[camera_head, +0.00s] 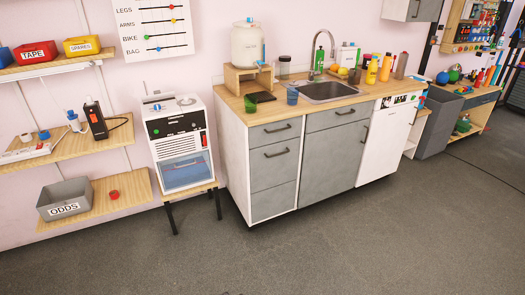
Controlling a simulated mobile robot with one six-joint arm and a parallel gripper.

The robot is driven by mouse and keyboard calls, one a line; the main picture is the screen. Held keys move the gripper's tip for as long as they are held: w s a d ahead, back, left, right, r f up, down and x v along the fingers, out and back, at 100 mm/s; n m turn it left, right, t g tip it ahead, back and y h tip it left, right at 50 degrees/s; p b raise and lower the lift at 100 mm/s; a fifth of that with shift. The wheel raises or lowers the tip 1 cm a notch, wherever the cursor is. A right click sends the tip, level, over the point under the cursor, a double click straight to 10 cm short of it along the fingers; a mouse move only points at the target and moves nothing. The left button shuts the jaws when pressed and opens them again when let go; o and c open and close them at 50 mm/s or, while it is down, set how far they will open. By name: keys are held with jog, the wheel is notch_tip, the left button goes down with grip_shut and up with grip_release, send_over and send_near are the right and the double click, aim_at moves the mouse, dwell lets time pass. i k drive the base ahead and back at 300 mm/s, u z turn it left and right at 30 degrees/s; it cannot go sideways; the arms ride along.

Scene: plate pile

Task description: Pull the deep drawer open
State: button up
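The grey drawer stack is at the left end of the kitchen unit, in the head view. A shallow top drawer (275,138) has a dark bar handle (276,128). Below it is a deeper grey drawer front (274,170) with its own bar handle (276,153) near its top edge. A further grey panel (273,203) lies beneath, with no handle that I can make out. All these fronts look flush and closed. Which one is called the deep drawer is not marked. My gripper is not in view.
The grey floor (330,245) before the unit is clear. A white ice-maker-like machine (180,140) on a small stand (190,190) is just left of the unit. A sink (328,91), cups and bottles are on the wooden worktop (265,113). A white appliance front (387,145) is right.

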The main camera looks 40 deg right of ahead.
aim_at(273, 165)
jog(key=u, duration=0.4)
jog(key=i, duration=0.9)
jog(key=u, duration=0.35)
